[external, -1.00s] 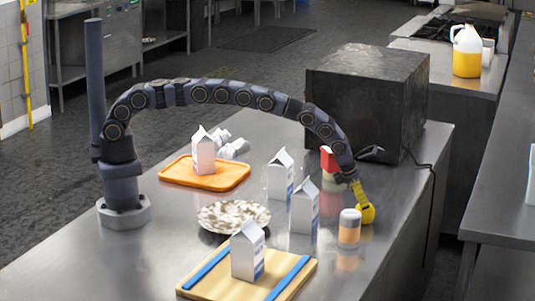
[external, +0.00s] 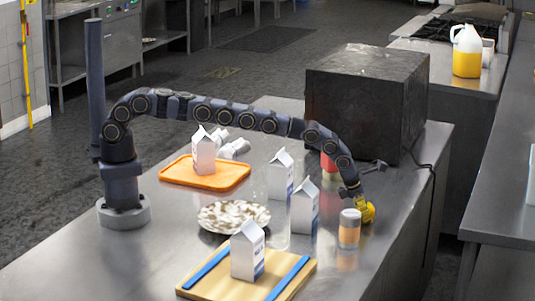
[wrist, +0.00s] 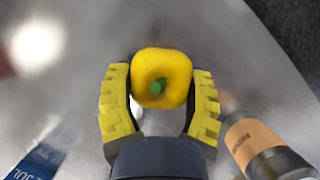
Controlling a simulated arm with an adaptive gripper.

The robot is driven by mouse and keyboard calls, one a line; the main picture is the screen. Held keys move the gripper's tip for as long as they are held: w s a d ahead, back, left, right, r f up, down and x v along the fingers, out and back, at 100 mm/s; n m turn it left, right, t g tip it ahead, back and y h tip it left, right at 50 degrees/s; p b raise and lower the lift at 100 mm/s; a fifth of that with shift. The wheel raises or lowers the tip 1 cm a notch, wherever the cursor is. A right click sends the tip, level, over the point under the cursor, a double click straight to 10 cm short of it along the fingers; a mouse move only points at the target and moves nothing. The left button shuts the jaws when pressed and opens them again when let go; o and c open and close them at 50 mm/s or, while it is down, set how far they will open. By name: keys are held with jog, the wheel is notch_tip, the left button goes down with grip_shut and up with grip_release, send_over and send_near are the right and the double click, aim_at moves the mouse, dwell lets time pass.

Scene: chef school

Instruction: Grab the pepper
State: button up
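The yellow bell pepper (external: 368,213) stands on the steel counter near its right edge. In the wrist view, the pepper (wrist: 161,78) shows its green stem toward the camera. My gripper (wrist: 160,82) is open, with one yellow fingertip on each side of the pepper. The fingers are close beside it; I cannot tell whether they touch it. In the external view, my gripper (external: 365,205) points down over the pepper and partly covers it.
A jar with an orange label (external: 349,230) stands close beside the pepper; the jar (wrist: 262,145) is right of my gripper in the wrist view. Milk cartons (external: 305,208) stand to the left. A dark box (external: 368,95) is behind. A plate (external: 233,215) lies farther left.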

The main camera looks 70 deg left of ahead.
jog(key=shift+r, duration=0.1)
notch_tip(320, 180, up, 10)
jog(key=shift+f, duration=0.1)
dwell(0.5)
